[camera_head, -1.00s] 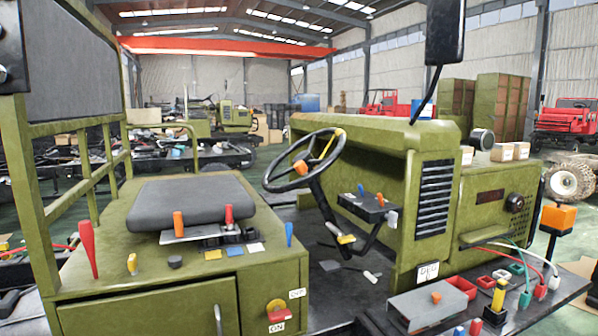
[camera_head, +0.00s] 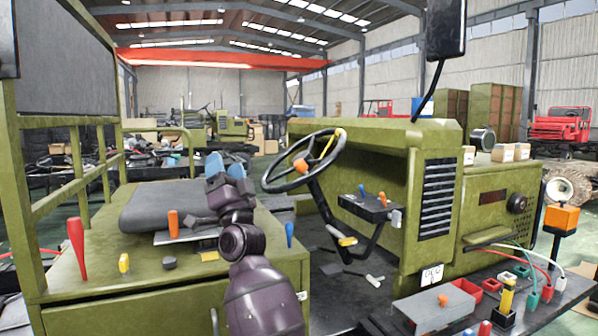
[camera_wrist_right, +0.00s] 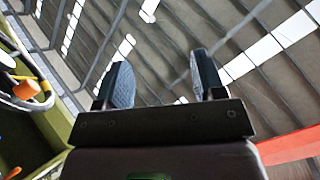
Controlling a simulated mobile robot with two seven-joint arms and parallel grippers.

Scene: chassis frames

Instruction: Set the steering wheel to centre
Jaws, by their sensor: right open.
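The black steering wheel (camera_head: 305,160) is tilted on its column, left of the green dashboard. The wheel (camera_wrist_right: 25,90) also shows at the left edge of that view, partly cut off. My left gripper is not in view.
The black seat (camera_head: 160,205) is behind my right arm. A small lever panel (camera_head: 368,207) stands right of the wheel. A mirror (camera_head: 446,30) hangs at the upper right.

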